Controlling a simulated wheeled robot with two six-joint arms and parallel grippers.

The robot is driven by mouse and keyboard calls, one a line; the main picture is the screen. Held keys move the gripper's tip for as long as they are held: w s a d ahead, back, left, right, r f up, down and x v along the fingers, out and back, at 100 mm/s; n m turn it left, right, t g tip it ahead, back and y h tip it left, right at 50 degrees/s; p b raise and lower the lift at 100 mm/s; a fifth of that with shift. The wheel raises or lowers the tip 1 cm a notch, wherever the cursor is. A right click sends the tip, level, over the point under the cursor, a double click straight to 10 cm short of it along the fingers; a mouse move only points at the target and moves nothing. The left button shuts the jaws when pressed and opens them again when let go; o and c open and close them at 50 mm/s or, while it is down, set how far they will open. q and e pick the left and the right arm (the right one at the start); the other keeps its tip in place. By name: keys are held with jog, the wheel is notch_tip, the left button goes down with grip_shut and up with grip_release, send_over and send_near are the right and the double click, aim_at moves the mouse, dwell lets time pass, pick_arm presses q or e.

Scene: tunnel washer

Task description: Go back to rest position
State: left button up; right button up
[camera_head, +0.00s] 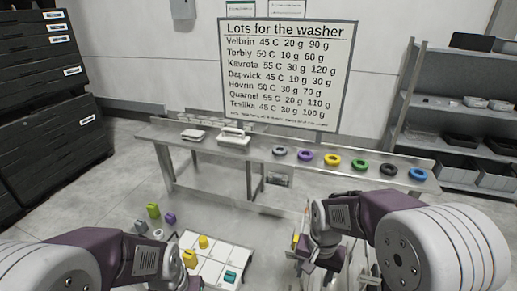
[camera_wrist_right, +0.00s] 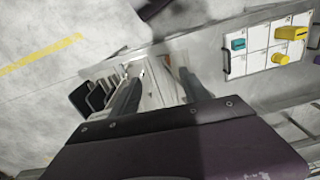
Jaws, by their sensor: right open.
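My right gripper (camera_head: 316,262) is at the lower right of the middle in the head view, pointing down. In the right wrist view its two fingers (camera_wrist_right: 160,88) are apart with no object held between them. Behind the fingers is a light tray or rack with dark slotted parts (camera_wrist_right: 95,95). My left arm comes in at the lower left of the head view; its gripper's fingers are below the frame edge.
A white gridded board (camera_head: 212,262) with yellow and teal blocks lies low in front. Several small blocks (camera_head: 153,211) are left of it. A steel table (camera_head: 215,150) holds coloured rings (camera_head: 332,160). A sign (camera_head: 288,75) stands behind it. Dark drawers (camera_head: 45,150) and shelves (camera_head: 460,105) flank it.

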pick_arm(q)
notch_tip(320, 180, down, 9)
jog(key=b, duration=0.8)
pick_arm(e)
jog(key=s+d+f+n+t, duration=0.1)
jog(key=s+d+f+n, duration=0.2)
jog(key=s+f, duration=0.4)
notch_tip(320, 180, down, 4)
jog(key=shift+f+n, duration=0.2)
jog(key=shift+n, duration=0.4)
pick_arm(q)
jog(key=shift+s, duration=0.1)
pick_arm(e)
jog(key=shift+s+d, duration=0.1)
jog(key=shift+s, duration=0.05)
